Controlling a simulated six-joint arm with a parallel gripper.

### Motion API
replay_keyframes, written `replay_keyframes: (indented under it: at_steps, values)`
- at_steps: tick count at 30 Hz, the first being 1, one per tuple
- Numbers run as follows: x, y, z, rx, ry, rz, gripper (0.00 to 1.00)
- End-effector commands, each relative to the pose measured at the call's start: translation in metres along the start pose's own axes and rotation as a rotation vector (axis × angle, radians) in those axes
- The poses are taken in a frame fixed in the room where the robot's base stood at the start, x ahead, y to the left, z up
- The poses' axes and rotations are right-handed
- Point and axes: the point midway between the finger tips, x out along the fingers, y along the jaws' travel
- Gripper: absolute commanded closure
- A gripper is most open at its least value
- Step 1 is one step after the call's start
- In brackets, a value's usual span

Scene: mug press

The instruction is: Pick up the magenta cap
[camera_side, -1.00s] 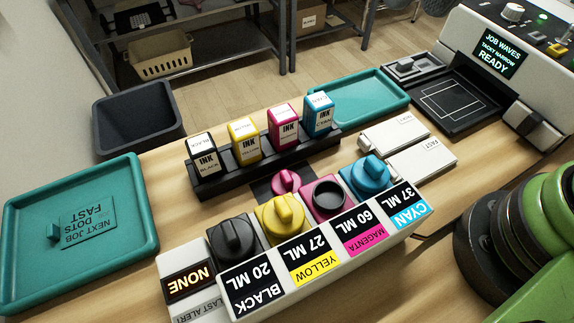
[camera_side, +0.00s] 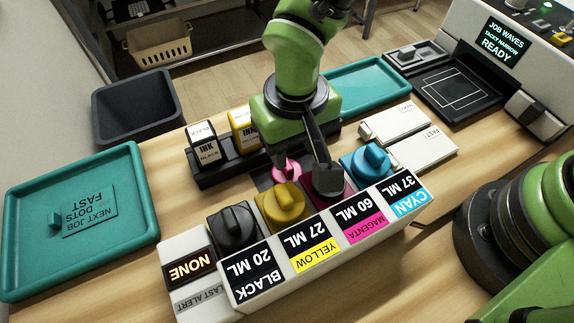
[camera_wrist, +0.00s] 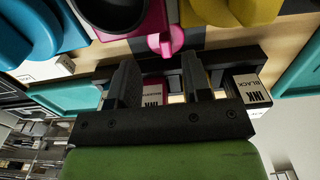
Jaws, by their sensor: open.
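The magenta cap (camera_side: 291,172) lies on a dark patch behind the ink unit, close to the yellow knob; a gripper finger hides part of it. It also shows in the wrist view (camera_wrist: 166,43). The open magenta tank (camera_side: 346,191) on the ink unit is partly hidden by the other finger. My gripper (camera_side: 305,175) is open and points down, low over the area of the cap. In the wrist view the cap appears just beyond the fingertips (camera_wrist: 160,62), roughly between them, and not gripped.
Capped black (camera_side: 235,229), yellow (camera_side: 284,206) and cyan (camera_side: 368,164) tanks stand close around. An ink bottle rack (camera_side: 212,173) is behind, partly hidden by my arm. Teal trays lie left (camera_side: 140,230) and back right (camera_side: 385,82). A dark bin (camera_side: 137,112) stands back left.

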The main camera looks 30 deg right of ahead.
Motion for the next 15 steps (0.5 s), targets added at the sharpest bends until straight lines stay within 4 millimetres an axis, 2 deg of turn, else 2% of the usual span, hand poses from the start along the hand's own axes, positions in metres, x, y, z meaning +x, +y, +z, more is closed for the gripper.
replay_keyframes:
  at_steps: [9, 15]
  values:
    - [0.043, -0.005, -0.005, 0.000, -0.002, 0.000, 0.55]
    - [0.050, -0.006, -0.005, 0.000, -0.001, -0.003, 0.55]
